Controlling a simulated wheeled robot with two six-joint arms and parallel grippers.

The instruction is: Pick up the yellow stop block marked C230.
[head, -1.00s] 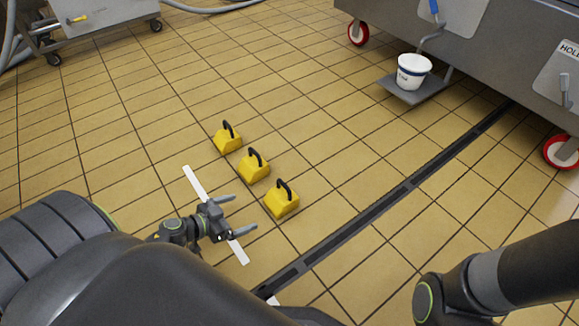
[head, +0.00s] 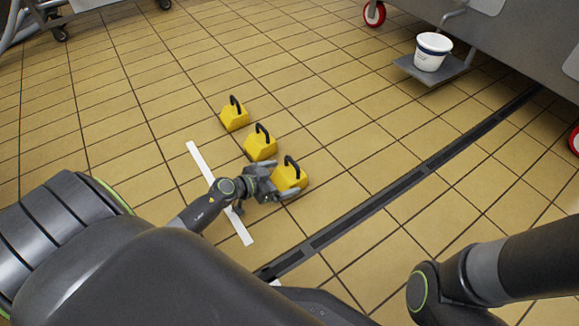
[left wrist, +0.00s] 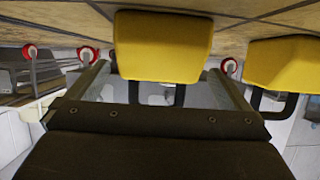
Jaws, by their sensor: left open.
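Three yellow stop blocks with black loop handles stand in a slanting row on the floor: a far one (head: 234,119), a middle one (head: 260,148) and a near one (head: 291,177). No marking can be read, so I cannot tell which is C230. My left gripper (head: 282,182) is open, low at the near block and partly covering it. In the left wrist view, which is upside down, a yellow block (left wrist: 163,45) with its handle shows between the spread fingers, and another block (left wrist: 290,62) lies to the right. I cannot tell whether the fingers touch it. My right gripper is out of view.
A white floor strip (head: 205,169) lies beside the row, partly under my left arm. A dark drain channel (head: 378,204) runs diagonally to the right. A white bucket (head: 431,54) stands on a low shelf (head: 446,70) of the large metal vat. Tiled floor beyond the blocks is clear.

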